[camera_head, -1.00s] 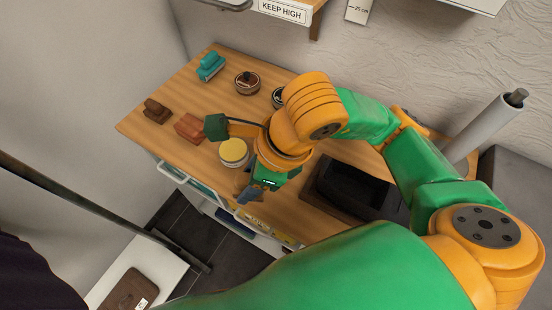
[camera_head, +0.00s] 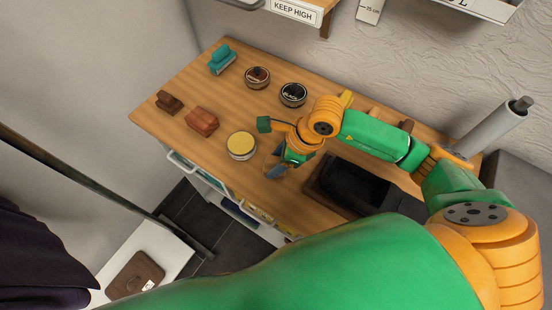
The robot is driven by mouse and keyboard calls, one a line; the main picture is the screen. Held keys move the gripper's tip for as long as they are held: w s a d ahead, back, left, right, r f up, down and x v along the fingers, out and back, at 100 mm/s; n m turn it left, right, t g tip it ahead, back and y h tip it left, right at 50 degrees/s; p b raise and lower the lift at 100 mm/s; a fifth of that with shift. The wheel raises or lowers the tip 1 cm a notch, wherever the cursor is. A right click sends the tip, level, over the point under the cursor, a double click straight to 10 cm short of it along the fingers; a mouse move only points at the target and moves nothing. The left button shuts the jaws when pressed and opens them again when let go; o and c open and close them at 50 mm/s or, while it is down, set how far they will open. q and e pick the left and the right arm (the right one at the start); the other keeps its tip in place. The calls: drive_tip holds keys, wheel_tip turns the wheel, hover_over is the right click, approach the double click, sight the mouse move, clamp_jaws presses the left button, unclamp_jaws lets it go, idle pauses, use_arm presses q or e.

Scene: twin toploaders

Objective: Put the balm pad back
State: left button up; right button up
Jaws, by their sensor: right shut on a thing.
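A round tin with a yellow top (camera_head: 241,145) stands on the wooden bench top (camera_head: 170,125) near its front edge. My right gripper (camera_head: 274,167) points down just right of this tin, near the front edge of the bench. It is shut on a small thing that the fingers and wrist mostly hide. I cannot make out its shape, or whether it is the balm pad. My left gripper is not in view.
Two round tins, brown-topped (camera_head: 257,77) and black-topped (camera_head: 293,94), stand farther back. A teal brush (camera_head: 222,60), a dark brown block (camera_head: 168,102) and a red-brown block (camera_head: 201,121) lie to the left. A black tray (camera_head: 358,186) is right of the gripper.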

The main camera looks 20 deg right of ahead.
drive_tip(key=o, duration=0.8)
drive_tip(key=shift+f, duration=0.2)
drive_tip(key=shift+c, duration=0.2)
drive_tip(key=o, duration=0.4)
drive_tip(key=shift+r, duration=0.25)
drive_tip(key=b+v, duration=0.1)
drive_tip(key=v, duration=1.1)
